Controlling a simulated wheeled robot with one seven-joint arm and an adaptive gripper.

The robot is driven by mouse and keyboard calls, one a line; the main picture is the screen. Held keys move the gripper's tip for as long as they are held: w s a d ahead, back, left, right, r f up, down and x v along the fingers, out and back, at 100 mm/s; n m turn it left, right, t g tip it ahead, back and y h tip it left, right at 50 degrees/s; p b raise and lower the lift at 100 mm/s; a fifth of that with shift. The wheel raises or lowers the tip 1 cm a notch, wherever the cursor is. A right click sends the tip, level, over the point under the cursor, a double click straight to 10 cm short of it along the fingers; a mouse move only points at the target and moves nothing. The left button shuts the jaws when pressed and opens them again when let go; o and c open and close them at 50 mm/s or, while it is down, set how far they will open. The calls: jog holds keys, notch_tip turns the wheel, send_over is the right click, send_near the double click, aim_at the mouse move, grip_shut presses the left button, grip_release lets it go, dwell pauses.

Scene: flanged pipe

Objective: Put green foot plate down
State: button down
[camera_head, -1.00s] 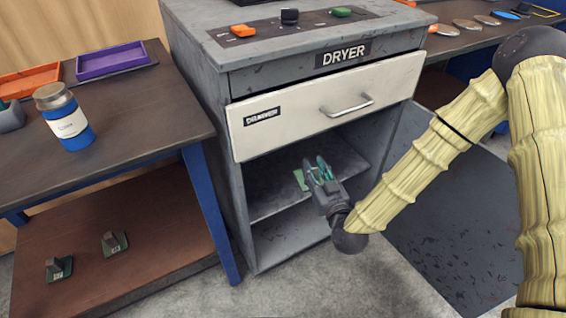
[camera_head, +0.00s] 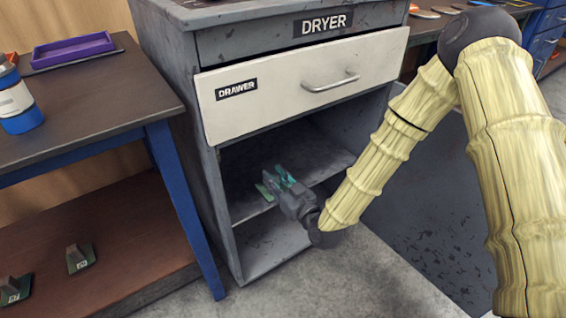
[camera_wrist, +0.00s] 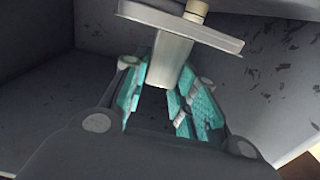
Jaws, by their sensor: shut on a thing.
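My gripper (camera_head: 281,178) is inside the open compartment under the dryer's drawer, just over or at its middle shelf (camera_head: 325,168). A bit of the green foot plate (camera_head: 264,191) shows at the left of the fingers. In the wrist view, the foot plate's flat base (camera_wrist: 180,24) looks grey and lies beyond the fingertips. Its pale post (camera_wrist: 171,62) is between the teal finger pads, and my gripper (camera_wrist: 165,88) is shut on it. I cannot tell whether the plate touches the shelf.
The closed white drawer (camera_head: 290,95) is directly above the compartment. The compartment's left wall (camera_head: 213,185) is near my gripper. Two similar footed pieces (camera_head: 80,258) (camera_head: 14,290) stand on the lower shelf of the left table. A purple tray (camera_head: 73,51) and a blue jar (camera_head: 18,105) are on top.

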jog(key=w+d+b, duration=0.1)
jog(key=w, duration=0.3)
jog(key=w+d+b, duration=0.1)
jog(key=w, duration=0.3)
jog(key=w+d+f+b, duration=0.1)
jog(key=w, duration=0.2)
jog(key=shift+w+d+f+b, duration=0.1)
jog(key=shift+w+d+b, duration=0.25)
jog(key=shift+w+d, duration=0.05)
jog(key=shift+w+f+b, duration=0.15)
jog(key=shift+f+b, duration=0.4)
jog(key=shift+f, duration=0.3)
jog(key=shift+w+f+b, duration=0.15)
jog(key=shift+f+b, duration=0.4)
jog(key=shift+f, duration=0.3)
jog(key=shift+f, duration=0.15)
jog(key=c, duration=1.1)
grip_release()
jog(key=shift+d, duration=0.1)
jog(key=shift+s+d, duration=0.1)
jog(key=shift+s, duration=0.1)
jog(key=p+v, duration=0.3)
jog(key=v, duration=0.8)
jog(key=shift+s+d+p, duration=0.15)
jog(key=shift+s+p, duration=0.15)
jog(key=shift+p, duration=0.1)
